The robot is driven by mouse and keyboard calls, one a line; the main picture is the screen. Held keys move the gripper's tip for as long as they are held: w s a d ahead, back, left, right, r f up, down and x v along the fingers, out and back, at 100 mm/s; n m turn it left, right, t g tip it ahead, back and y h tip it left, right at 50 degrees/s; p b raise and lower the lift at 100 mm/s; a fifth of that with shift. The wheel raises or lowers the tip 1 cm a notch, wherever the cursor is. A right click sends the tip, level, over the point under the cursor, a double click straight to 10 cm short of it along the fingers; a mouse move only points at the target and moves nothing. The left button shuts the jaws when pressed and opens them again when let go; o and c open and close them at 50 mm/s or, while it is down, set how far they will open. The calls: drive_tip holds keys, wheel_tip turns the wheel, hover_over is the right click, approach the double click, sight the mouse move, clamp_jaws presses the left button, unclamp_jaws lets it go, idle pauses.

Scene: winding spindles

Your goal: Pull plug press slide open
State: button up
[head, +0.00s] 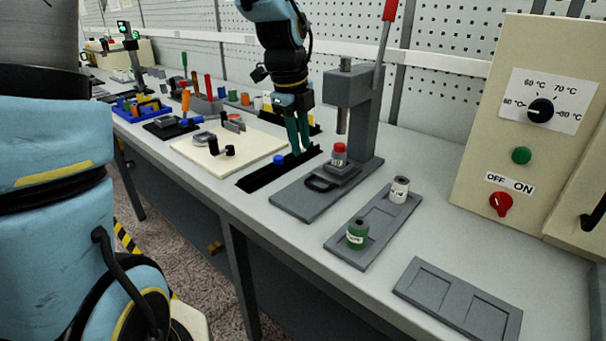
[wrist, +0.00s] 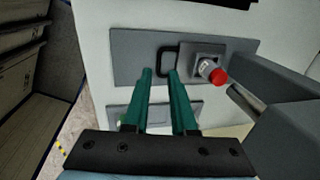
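The press (head: 352,115) stands on a grey base plate (head: 302,205), with its red-tipped lever (head: 389,15) raised. Under its ram sits the slide (head: 342,174), a small grey block with a black loop handle (head: 321,184) on its front. A vial with a red cap (head: 339,149) stands upright on the slide. My gripper (head: 301,148) has green fingers pointing down, left of the press and, in the head view, above and behind the handle. In the wrist view the fingers (wrist: 160,72) are apart and empty, with the handle (wrist: 160,60) just beyond their tips; contact cannot be told.
A grey tray (head: 378,225) holds a green spool (head: 357,233) and a white one (head: 399,189). A control box (head: 530,120) stands at right. A black strip (head: 262,180) and a cream board (head: 230,148) lie left.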

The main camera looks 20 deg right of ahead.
sight(307, 182)
drive_tip(key=f, duration=0.3)
drive_tip(key=d+f, duration=0.1)
drive_tip(key=f, duration=0.2)
drive_tip(key=f+p, duration=0.1)
drive_tip(key=f, duration=0.2)
drive_tip(key=shift+w+d+f, duration=0.2)
drive_tip(key=shift+w+d, duration=0.1)
drive_tip(key=shift+w, duration=0.1)
clamp_jaws()
idle(0.9)
